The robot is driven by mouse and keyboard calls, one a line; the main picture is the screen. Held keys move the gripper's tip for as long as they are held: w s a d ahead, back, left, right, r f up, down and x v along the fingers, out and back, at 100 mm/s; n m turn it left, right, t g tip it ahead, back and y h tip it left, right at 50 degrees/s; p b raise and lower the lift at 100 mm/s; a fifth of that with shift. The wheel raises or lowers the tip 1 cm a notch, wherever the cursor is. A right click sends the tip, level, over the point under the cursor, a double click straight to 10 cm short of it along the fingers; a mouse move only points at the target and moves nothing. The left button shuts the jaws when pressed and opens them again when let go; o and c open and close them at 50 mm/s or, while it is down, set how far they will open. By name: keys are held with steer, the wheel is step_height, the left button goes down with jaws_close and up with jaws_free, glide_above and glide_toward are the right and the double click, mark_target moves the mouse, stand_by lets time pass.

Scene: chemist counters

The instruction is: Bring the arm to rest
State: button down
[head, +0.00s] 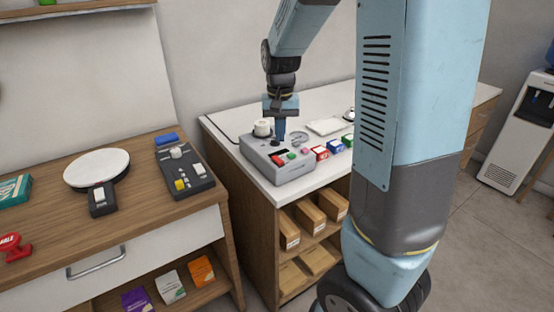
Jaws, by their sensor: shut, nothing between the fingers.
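My gripper (280,131) is at the end of my blue and dark grey arm, pointing down over the white counter. Its fingers are shut with nothing between them. The fingertips are just above or at the back of a grey control box (277,164) with red and green buttons on its top; I cannot tell whether they touch it. A large blue and grey part of my arm fills the right middle of the view and hides part of the counter.
A white-topped counter (228,134) holds small red, blue and green boxes (334,146) and a white tray (325,126). The wooden counter (130,172) on the left holds a round white scale (96,168) and a dark panel (185,172). A water dispenser (515,130) stands far right on open floor.

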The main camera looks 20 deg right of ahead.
steer(key=shift+s+r, duration=0.1)
steer(key=s+r+n+t, duration=0.1)
steer(key=s+r+t, duration=0.1)
steer(key=s+r, duration=0.2)
steer(key=s+r+n+t, duration=0.1)
steer(key=s+r, duration=0.3)
steer(key=s, duration=0.6)
steer(key=s+r+n+t, duration=0.1)
steer(key=s+r+t, duration=0.1)
steer(key=s+r, duration=0.3)
steer(key=s, duration=0.2)
steer(key=shift+s+a+t, duration=0.15)
steer(key=shift+s+t, duration=0.15)
steer(key=w+f+n+g, duration=0.2)
steer(key=w+f+n, duration=0.1)
steer(key=w+n, duration=0.7)
steer(key=w+f+n+g, duration=0.3)
steer(key=w+n, duration=0.8)
steer(key=w, duration=0.3)
steer(key=shift+g, duration=0.3)
